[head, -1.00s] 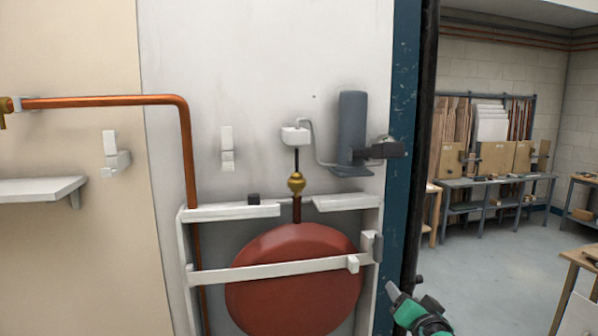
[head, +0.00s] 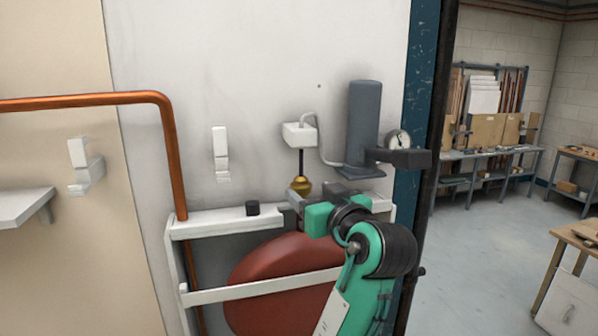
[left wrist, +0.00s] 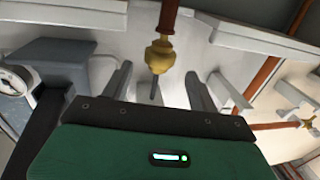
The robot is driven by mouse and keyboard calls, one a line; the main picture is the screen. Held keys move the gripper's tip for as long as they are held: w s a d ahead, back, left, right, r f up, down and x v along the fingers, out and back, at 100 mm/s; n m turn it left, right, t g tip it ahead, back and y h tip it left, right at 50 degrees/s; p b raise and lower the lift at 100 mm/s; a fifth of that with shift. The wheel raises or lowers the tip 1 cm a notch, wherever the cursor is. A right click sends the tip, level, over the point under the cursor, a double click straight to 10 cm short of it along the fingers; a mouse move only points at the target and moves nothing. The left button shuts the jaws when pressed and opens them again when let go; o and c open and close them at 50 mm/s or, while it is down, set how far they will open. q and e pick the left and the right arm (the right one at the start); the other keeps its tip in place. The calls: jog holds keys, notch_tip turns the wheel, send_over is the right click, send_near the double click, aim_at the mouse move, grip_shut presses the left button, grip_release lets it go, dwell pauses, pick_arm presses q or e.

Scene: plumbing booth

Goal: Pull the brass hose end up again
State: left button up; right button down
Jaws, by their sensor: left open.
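The brass hose end (head: 301,187) is upright below a thin dark rod that hangs from a small white box (head: 299,134). Its lower part is hidden behind my left gripper (head: 312,194) in the head view. In the left wrist view the brass hose end (left wrist: 159,57) shows with a dark red hose or pipe running from it to the top edge. My left gripper (left wrist: 159,84) is open, with one finger on each side of the line of the brass piece. I cannot tell whether either finger touches it. My right gripper is not in view.
A red round vessel (head: 262,278) sits in a white frame (head: 222,223). A grey cylinder (head: 364,125) and a gauge (head: 399,140) stand close right of the brass piece. A copper pipe (head: 168,150) bends down at left.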

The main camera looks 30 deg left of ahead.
aim_at(304, 184)
pick_arm(q)
jog(key=x, duration=0.1)
jog(key=p+x, duration=0.2)
jog(key=x, duration=0.1)
jog(key=shift+r, duration=0.25)
jog(key=shift+w+a+f+p, duration=0.1)
jog(key=shift+w+a+p, duration=0.25)
jog(key=shift+a, duration=0.2)
jog(key=shift+w+a+f, duration=0.1)
jog(key=shift+w+a, duration=0.05)
jog(key=shift+a, duration=0.1)
jog(key=shift+d, duration=0.1)
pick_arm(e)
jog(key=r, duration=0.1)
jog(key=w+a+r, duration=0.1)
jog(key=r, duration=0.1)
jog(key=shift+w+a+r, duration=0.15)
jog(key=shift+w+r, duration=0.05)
pick_arm(q)
jog(key=shift+c, duration=1.3)
grip_shut()
jog(key=shift+r, duration=0.25)
notch_tip(304, 184, up, 5)
jog(key=shift+f+b, duration=0.1)
jog(key=shift+b, duration=0.3)
jog(key=shift+r, duration=0.45)
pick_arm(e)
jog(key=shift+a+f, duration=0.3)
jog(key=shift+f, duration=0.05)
